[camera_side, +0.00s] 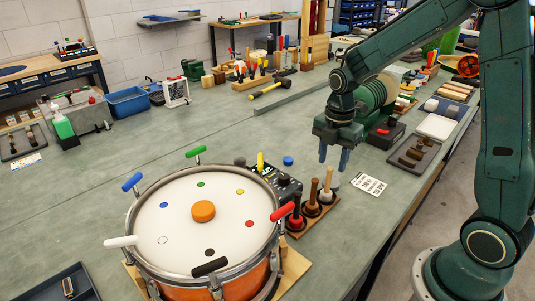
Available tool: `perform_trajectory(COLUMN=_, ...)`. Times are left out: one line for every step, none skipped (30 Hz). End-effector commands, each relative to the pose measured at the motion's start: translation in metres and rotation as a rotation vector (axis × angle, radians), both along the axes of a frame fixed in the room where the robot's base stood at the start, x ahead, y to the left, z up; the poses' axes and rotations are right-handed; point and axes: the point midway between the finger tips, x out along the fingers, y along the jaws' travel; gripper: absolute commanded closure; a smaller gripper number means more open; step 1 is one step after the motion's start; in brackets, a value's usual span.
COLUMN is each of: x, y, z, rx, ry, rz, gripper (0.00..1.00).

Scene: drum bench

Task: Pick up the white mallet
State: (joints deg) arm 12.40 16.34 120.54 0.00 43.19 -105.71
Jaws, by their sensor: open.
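A pale, cream-white mallet (327,186) stands upright at the far right end of a small wooden rack (302,229). Beside it in the rack are a brown mallet (313,193) and a dark one (297,214). My gripper (334,164) points down with its two blue fingers apart and empty. In the picture it is just above the pale mallet, not touching it as far as I can tell. A white handle (121,241) also sticks out from the left rim of the drum (178,215).
Coloured handles ring the drum, the red one (282,211) nearest the rack. A dark tray (412,154) lies farther right.

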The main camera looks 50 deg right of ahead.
Motion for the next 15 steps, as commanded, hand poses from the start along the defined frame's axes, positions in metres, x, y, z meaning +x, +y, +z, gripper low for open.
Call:
perform_trajectory(x=0.000, y=0.000, z=-0.007, rx=0.001, ry=0.002, rz=0.000, gripper=0.58)
perform_trajectory(x=0.000, y=0.000, z=-0.010, rx=0.001, ry=0.002, rz=0.000, gripper=0.58)
perform_trajectory(x=0.000, y=0.000, z=-0.015, rx=0.001, ry=0.002, rz=0.000, gripper=0.58)
perform_trajectory(x=0.000, y=0.000, z=-0.017, rx=0.001, ry=0.002, rz=0.000, gripper=0.58)
perform_trajectory(x=0.000, y=0.000, z=-0.019, rx=0.001, ry=0.002, rz=0.000, gripper=0.58)
perform_trajectory(x=0.000, y=0.000, z=-0.021, rx=0.000, ry=0.001, rz=0.000, gripper=0.58)
perform_trajectory(x=0.000, y=0.000, z=-0.022, rx=0.000, ry=0.000, rz=0.000, gripper=0.58)
perform_trajectory(x=0.000, y=0.000, z=-0.023, rx=0.000, ry=-0.001, rz=0.000, gripper=0.58)
perform_trajectory(x=0.000, y=0.000, z=-0.023, rx=0.000, ry=-0.001, rz=0.000, gripper=0.58)
perform_trajectory(x=0.000, y=0.000, z=-0.024, rx=0.000, ry=-0.001, rz=0.000, gripper=0.58)
perform_trajectory(x=0.000, y=0.000, z=-0.024, rx=0.000, ry=-0.001, rz=0.000, gripper=0.58)
perform_trajectory(x=0.000, y=0.000, z=-0.024, rx=0.000, ry=-0.001, rz=0.000, gripper=0.58)
perform_trajectory(x=0.000, y=0.000, z=-0.024, rx=0.000, ry=-0.001, rz=0.000, gripper=0.58)
perform_trajectory(x=0.000, y=0.000, z=-0.024, rx=0.000, ry=-0.001, rz=0.000, gripper=0.58)
perform_trajectory(x=0.000, y=0.000, z=-0.025, rx=0.000, ry=0.000, rz=0.000, gripper=0.58)
